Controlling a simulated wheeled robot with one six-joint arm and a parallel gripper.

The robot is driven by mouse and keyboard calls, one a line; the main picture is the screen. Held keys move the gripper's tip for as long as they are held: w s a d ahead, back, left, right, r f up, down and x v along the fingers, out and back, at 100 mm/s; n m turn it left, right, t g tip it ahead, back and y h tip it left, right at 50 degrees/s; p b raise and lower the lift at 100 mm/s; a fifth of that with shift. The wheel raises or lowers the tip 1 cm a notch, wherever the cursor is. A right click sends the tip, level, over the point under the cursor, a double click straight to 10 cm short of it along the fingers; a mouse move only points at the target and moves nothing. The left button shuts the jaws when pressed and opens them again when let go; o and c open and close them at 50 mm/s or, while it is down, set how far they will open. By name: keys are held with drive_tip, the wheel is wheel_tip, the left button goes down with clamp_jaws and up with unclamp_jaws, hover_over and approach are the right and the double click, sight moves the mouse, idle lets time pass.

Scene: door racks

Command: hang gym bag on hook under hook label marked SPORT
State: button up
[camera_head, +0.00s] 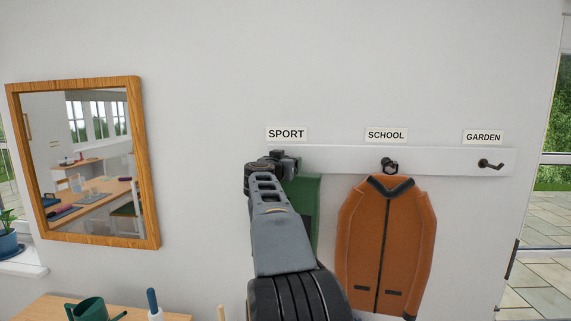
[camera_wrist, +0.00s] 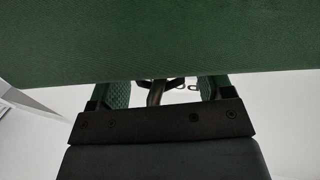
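The SPORT label (camera_head: 286,134) is on the wall above the left end of the white rail (camera_head: 340,158). The green gym bag (camera_head: 308,205) hangs upright below that label, mostly hidden behind my arm. In the wrist view the bag's green side (camera_wrist: 160,40) fills the top. My gripper (camera_head: 277,157) is at the rail under the SPORT label and hides the hook there. In the wrist view its two fingers (camera_wrist: 163,93) stand wide apart, with a dark bent bar, seemingly the hook, between them. I cannot tell whether the bag's loop is on the hook.
An orange jacket (camera_head: 386,245) hangs from the hook under the SCHOOL label (camera_head: 386,135), right of the bag. The hook (camera_head: 490,165) under the GARDEN label (camera_head: 483,137) is bare. A wood-framed mirror (camera_head: 148,160) is on the left wall. A table (camera_head: 180,317) with a watering can (camera_head: 88,309) stands below.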

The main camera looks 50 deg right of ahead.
drive_tip(key=shift+a, duration=0.1)
drive_tip(key=b+v, duration=0.3)
drive_tip(key=v, duration=1.1)
drive_tip(key=w+a+f+n+t+y, duration=0.4)
drive_tip(key=w+a+t+y, duration=0.3)
drive_tip(key=w+a+t, duration=0.15)
drive_tip(key=a+f+n+g+y, duration=0.1)
drive_tip(key=a+f+n+y, duration=0.3)
drive_tip(key=a+f+y, duration=0.5)
drive_tip(key=s+a+f+n+g, duration=0.1)
drive_tip(key=s+a+f+g, duration=0.2)
drive_tip(key=s+f, duration=0.3)
drive_tip(key=s+a+f+n+g+b, duration=0.1)
drive_tip(key=s+a+f+n+g, duration=0.1)
drive_tip(key=s+f, duration=0.5)
drive_tip(key=s+a+f+n+g, duration=0.2)
drive_tip(key=s+a+f+g, duration=0.2)
drive_tip(key=f, duration=0.4)
drive_tip(key=shift+s+a+g, duration=0.1)
drive_tip(key=shift+s+g, duration=0.45)
drive_tip(key=shift+s, duration=0.65)
